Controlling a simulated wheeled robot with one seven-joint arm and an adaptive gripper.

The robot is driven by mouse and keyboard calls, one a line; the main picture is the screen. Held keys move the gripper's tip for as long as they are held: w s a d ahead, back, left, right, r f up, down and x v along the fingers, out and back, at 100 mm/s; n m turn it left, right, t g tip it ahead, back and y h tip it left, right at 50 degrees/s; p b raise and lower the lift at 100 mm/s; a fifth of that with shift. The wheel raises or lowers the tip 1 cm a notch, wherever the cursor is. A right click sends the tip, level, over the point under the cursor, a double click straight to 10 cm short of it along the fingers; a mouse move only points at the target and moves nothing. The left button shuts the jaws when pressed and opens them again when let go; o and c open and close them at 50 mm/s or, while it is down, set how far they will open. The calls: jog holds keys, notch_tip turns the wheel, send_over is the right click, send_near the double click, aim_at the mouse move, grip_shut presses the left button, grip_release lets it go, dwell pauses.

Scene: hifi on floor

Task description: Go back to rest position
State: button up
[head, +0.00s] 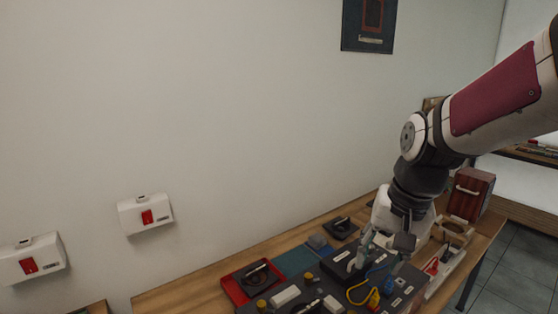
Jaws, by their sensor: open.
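My gripper (374,254) is in the head view at lower right, at the end of my arm, which comes in from the right edge and bends down. It is low over the crowded dark board (330,284) on the wooden table. The fingers are small and partly mixed with the objects behind them, and I see nothing held between them. A yellow cable (357,295) and a blue cable (378,268) lie close to the fingertips. Whether the fingers touch anything there cannot be told.
A red tray (233,290) and a teal mat (294,261) lie on the table (178,298) left of the gripper. A reddish-brown box (470,193) stands at right. Two white boxes with red switches (147,214) are on the wall. The space above the table's left part is free.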

jog(key=s+r+n+t, duration=0.1)
jog(key=s+r+n, duration=0.1)
jog(key=s, duration=0.6)
jog(key=s+r+n+t+h, duration=0.1)
jog(key=s+r+n+t, duration=0.1)
jog(key=s+r, duration=0.3)
jog(key=s, duration=0.2)
jog(key=shift+s+d, duration=0.35)
jog(key=shift+s, duration=0.05)
dwell(0.5)
